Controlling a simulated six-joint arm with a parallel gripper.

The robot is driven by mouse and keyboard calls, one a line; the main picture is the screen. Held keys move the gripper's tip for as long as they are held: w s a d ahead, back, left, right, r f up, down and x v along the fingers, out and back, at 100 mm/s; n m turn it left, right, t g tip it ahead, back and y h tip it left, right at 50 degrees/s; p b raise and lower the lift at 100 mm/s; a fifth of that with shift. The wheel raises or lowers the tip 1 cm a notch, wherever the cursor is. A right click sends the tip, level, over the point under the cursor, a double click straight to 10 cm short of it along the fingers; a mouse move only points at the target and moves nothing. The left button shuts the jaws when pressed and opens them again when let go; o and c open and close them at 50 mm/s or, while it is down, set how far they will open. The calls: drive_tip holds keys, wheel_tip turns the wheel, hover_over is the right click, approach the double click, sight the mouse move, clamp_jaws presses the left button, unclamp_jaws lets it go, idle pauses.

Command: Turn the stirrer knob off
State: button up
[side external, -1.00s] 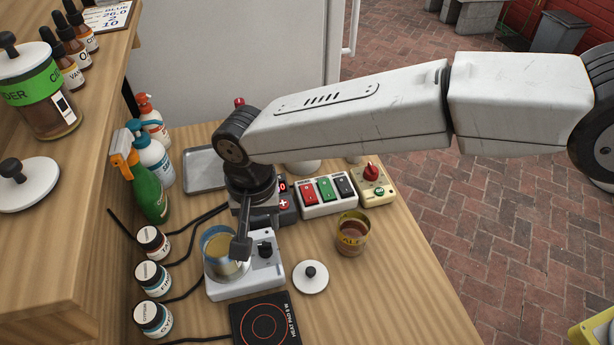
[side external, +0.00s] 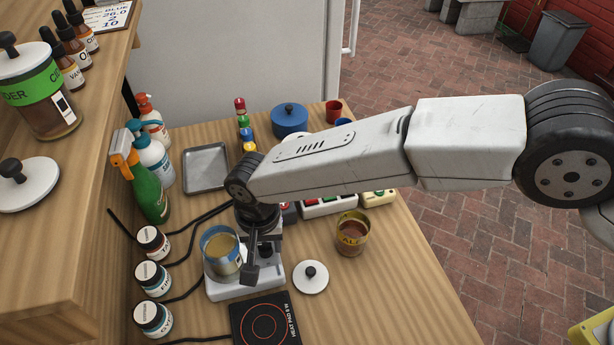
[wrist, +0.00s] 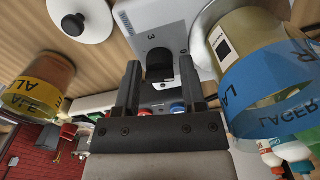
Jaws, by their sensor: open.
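The stirrer (side external: 245,287) is a white box on the wooden table, and a blue-banded beaker of tan liquid (side external: 222,252) stands on its plate. In the wrist view the stirrer knob (wrist: 159,64) is black and sits on the stirrer's pale front panel. My gripper (wrist: 160,70) is open there, with one finger on each side of the knob. No contact between the fingers and the knob can be made out. In the side view my gripper (side external: 253,270) is low over the stirrer's right part and hides the knob. The LAGER beaker (wrist: 265,75) is close to my right finger.
A yellow-banded ALE beaker (side external: 352,235) and a white lid with a black knob (side external: 311,277) stand right of the stirrer. A black heat plate (side external: 264,322) lies in front. Small jars (side external: 152,278) line the left. A switch box (side external: 328,206) is behind.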

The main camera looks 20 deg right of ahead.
clamp_jaws()
drive_tip(key=shift+n, duration=0.3)
drive_tip(key=shift+n, duration=0.5)
unclamp_jaws()
